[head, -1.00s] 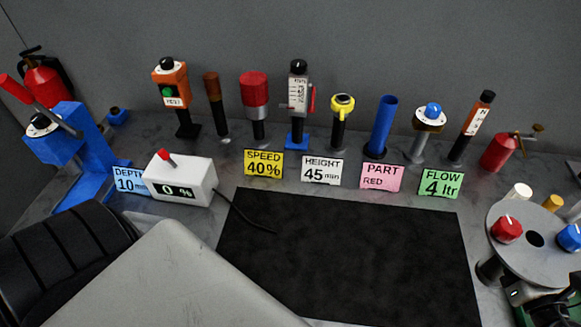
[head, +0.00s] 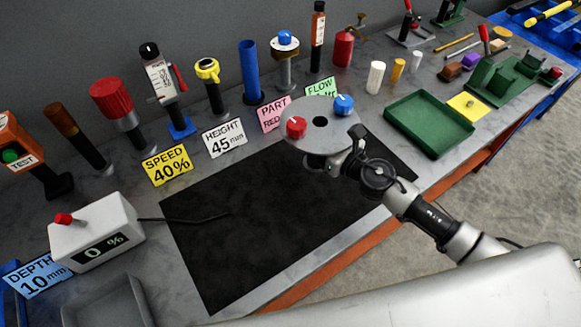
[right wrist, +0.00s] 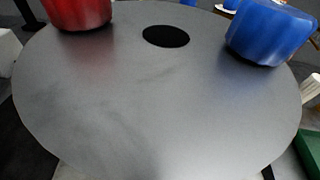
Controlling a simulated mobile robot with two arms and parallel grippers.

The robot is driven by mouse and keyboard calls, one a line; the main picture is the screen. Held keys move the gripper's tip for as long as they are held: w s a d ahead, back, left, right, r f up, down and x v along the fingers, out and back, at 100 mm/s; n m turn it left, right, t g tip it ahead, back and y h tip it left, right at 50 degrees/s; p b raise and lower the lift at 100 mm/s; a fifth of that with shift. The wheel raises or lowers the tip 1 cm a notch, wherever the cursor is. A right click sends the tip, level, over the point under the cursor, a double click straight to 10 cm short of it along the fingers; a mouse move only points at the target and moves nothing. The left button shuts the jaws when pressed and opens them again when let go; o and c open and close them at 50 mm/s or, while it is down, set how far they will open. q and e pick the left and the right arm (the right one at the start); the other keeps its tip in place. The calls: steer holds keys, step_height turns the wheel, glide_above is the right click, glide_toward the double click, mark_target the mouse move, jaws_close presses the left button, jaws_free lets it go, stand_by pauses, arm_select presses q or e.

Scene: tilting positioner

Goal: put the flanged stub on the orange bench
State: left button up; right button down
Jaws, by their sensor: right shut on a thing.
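The flanged stub appears to be the grey round plate (head: 322,143) with a hole, a red knob and a blue knob on top and a short stem below. In the right wrist view its flat face (right wrist: 155,105) fills most of the picture. The orange bench has a grey top (head: 180,205) and an orange front edge (head: 312,272). My left gripper is out of view.
Upright tools and signs line the back, including the yellow speed sign (head: 167,165). A white display box (head: 97,230) stands left. A blue bench (head: 562,80) is far right.

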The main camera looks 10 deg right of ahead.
arm_select(q)
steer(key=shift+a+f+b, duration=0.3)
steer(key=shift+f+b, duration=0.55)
steer(key=shift+b, duration=0.05)
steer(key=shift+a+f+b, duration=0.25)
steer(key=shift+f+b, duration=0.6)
arm_select(e)
steer(key=s+a+f, duration=0.1)
steer(key=a+f, duration=0.5)
steer(key=f, duration=0.1)
steer(key=shift+s+a+f, duration=0.2)
steer(key=shift+s, duration=0.05)
steer(key=shift+f, duration=0.2)
steer(key=c, duration=0.5)
jaws_free()
steer(key=shift+s, duration=0.1)
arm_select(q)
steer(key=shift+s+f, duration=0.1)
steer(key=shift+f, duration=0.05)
